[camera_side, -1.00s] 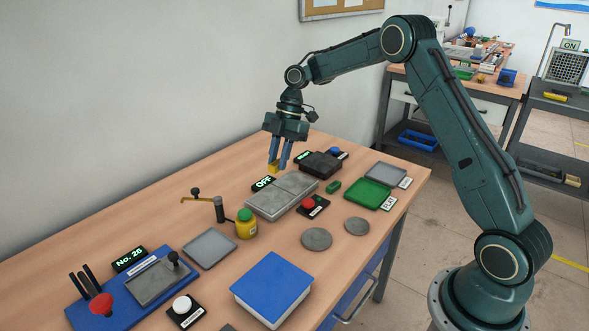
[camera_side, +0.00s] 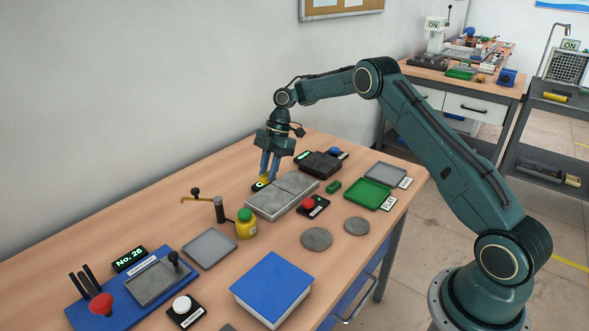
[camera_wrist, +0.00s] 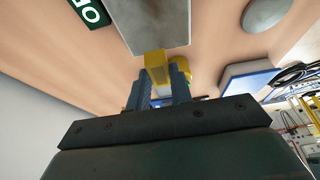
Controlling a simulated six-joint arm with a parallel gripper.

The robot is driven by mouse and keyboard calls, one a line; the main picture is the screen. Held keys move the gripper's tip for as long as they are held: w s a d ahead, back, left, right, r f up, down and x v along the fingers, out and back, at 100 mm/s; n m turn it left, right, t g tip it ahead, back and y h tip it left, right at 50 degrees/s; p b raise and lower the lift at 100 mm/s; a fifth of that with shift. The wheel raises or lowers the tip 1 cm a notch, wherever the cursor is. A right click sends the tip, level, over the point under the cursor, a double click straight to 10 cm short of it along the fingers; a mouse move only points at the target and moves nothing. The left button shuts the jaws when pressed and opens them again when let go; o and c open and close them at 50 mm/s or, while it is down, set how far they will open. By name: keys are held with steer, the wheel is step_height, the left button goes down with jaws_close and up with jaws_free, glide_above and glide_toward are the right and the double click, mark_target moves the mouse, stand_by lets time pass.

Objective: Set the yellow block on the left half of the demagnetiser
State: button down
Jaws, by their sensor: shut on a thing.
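My gripper (camera_side: 269,168) is shut on the yellow block (camera_side: 265,180) and holds it beside the far left edge of the grey two-part plate (camera_side: 265,206), which I take as the demagnetiser. A small dark display (camera_side: 257,187) stands behind the plate, partly hidden by the block and fingers. In the wrist view the yellow block (camera_wrist: 157,66) sits between the blue fingertips of my gripper (camera_wrist: 157,85). There it overlaps the edge of the grey plate (camera_wrist: 155,22); I cannot tell its height or whether it touches.
A yellow jar with a green lid (camera_side: 246,224) and a brass-armed post (camera_side: 218,208) stand left of the plate. A red button (camera_side: 309,203) is in front of it, and a dark block (camera_side: 321,164) is behind right. Bare table lies at the far left.

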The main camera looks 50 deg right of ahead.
mark_target(267, 201)
steer(key=shift+f, duration=3.4)
steer(key=shift+f, duration=0.15)
steer(key=c, duration=1.3)
jaws_free()
steer(key=shift+o, duration=0.2)
steer(key=v, duration=0.8)
steer(key=shift+a, duration=0.1)
